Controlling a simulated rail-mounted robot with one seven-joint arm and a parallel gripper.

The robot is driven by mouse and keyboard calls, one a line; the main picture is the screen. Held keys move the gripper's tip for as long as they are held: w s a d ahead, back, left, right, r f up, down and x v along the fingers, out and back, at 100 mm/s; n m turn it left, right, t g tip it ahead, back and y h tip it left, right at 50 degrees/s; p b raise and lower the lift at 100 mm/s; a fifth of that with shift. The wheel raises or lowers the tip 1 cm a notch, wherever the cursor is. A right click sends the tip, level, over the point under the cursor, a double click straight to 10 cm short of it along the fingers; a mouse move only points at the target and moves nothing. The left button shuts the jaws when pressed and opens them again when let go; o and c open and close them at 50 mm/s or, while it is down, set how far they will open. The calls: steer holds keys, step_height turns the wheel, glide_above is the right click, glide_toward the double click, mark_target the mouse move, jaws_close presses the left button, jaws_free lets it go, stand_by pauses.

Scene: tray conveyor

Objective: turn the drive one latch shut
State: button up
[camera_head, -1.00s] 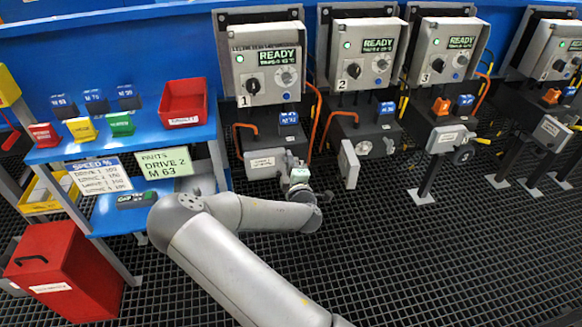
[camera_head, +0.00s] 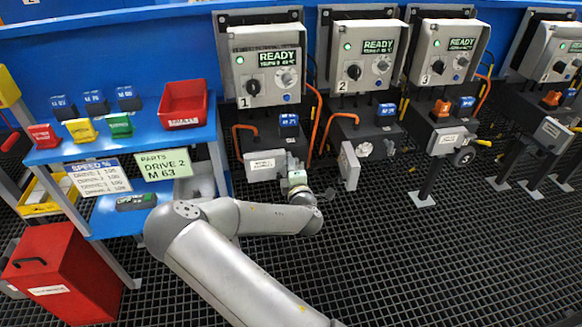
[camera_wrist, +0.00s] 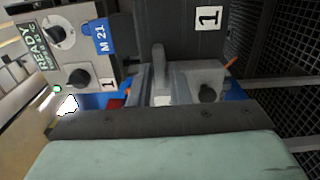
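The drive one control box (camera_head: 266,62) reads READY with a green light. Below it, the pale labelled front cover (camera_head: 262,167) of drive one appears closed. My gripper (camera_head: 296,178) is at the right end of this cover, close to or touching it; the arm end hides the contact. In the wrist view, a grey upright lever (camera_wrist: 160,62), which looks like the latch, stands ahead of my gripper, beside a grey block with a dark round knob (camera_wrist: 207,93). The large gripper body fills the bottom. Whether the fingers close on the lever is unclear.
The blue M 21 block (camera_wrist: 100,36) and drive one's box are near in the wrist view. The drive two cover (camera_head: 349,165) hangs open to the right. A blue shelf (camera_head: 150,140) with a red bin (camera_head: 184,103) stands left.

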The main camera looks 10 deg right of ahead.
steer(key=shift+o, duration=0.9)
steer(key=s+p, duration=0.5)
steer(key=s, duration=1.2)
steer(key=shift+s+p, duration=0.2)
steer(key=shift+p, duration=0.1)
